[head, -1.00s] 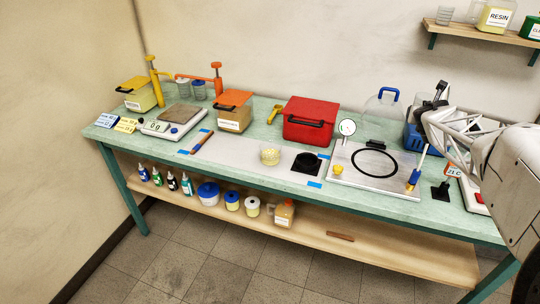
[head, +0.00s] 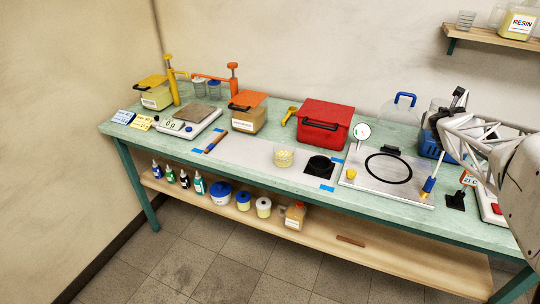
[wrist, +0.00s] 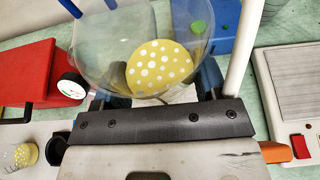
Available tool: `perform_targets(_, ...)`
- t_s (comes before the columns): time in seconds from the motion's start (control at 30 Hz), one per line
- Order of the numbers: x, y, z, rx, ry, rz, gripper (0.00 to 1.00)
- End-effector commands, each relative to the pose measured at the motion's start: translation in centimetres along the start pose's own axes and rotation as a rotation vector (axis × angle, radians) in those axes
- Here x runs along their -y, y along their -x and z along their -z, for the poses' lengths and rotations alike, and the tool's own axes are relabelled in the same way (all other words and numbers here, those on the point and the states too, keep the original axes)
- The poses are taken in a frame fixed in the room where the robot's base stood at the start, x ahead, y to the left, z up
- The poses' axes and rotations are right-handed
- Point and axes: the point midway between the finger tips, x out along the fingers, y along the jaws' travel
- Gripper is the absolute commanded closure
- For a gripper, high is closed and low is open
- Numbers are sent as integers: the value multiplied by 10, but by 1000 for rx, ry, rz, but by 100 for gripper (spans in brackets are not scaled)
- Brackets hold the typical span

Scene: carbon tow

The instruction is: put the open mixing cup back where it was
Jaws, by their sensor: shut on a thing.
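My gripper (head: 452,112) is at the right of the bench in the head view, raised above the bench top. It is shut on a clear open cup, whose wall shows in the wrist view (wrist: 105,55) between the dark jaws. Yellow liquid with white bubbles (wrist: 160,68) shows inside the held cup. In the head view the held cup is faint and partly hidden by my gripper. A second clear cup (head: 283,157) with pale yellow contents stands on the light mat (head: 245,152), left of a black square (head: 320,167); it also shows in the wrist view (wrist: 25,155).
A clear dome with a blue handle (head: 405,97) stands behind the metal plate with a black ring (head: 365,185). A red box (head: 325,125), dial gauge (head: 362,131) and blue unit (head: 430,145) stand nearby. Blue tape marks the mat.

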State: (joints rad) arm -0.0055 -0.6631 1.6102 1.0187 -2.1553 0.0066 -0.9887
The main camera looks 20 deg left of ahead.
Motion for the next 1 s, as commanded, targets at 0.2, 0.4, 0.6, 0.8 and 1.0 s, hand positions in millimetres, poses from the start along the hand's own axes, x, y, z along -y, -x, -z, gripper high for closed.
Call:
perform_targets(0.2, -22, -2, 4, 0, 1, -2, 64)
perform_targets(0.4, -60, -5, 13, -2, 1, -2, 64)
perform_targets(0.6, -105, -5, 24, -1, 0, 0, 64)
perform_targets(0.8, -150, -2, 38, -1, -1, 2, 65)
perform_targets(1.0, -195, 4, 53, -2, -2, 4, 65)
